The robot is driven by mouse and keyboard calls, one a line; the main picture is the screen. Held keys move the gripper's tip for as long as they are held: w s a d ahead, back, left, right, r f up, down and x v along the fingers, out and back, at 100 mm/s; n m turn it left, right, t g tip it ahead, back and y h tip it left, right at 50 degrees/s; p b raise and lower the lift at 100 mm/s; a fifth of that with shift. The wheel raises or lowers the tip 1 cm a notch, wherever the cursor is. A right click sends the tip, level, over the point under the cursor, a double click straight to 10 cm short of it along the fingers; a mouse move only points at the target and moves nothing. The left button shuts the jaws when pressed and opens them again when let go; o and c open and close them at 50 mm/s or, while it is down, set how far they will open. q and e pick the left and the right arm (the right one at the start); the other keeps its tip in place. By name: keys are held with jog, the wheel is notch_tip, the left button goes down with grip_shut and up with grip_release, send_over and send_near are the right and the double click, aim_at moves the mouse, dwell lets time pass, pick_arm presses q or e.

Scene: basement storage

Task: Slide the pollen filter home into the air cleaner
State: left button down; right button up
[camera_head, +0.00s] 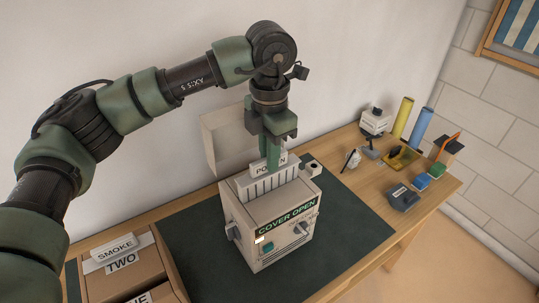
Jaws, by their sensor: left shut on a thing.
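The air cleaner (264,243) is a beige box on the dark green mat, with "COVER OPEN" on its front. A pale raised panel (222,139), apparently its cover, stands up behind it. The pollen filter (262,187) is a pale block with dark pleat lines and a label partly hidden by a green finger. It stands upright at the top opening, its upper part showing above the box. My left gripper (272,158) is shut on its top edge from above. How deep its lower end sits is hidden by the box. My right gripper is out of view.
A cardboard box (155,262) with a block marked "SMOKE" (113,248) on it stands at the lower left. Several small items, including a dark blue block (402,197) and a yellow tube (402,117), stand at the right. The mat (355,222) right of the cleaner is clear.

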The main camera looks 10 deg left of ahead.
pick_arm(q)
jog(key=shift+f+b, duration=2)
jog(key=shift+f, duration=0.55)
jog(key=c, duration=1.4)
grip_release()
jog(key=shift+o, duration=0.2)
jog(key=shift+r+b, duration=0.45)
jog(key=shift+r, duration=3.5)
jog(key=shift+s+f, duration=0.1)
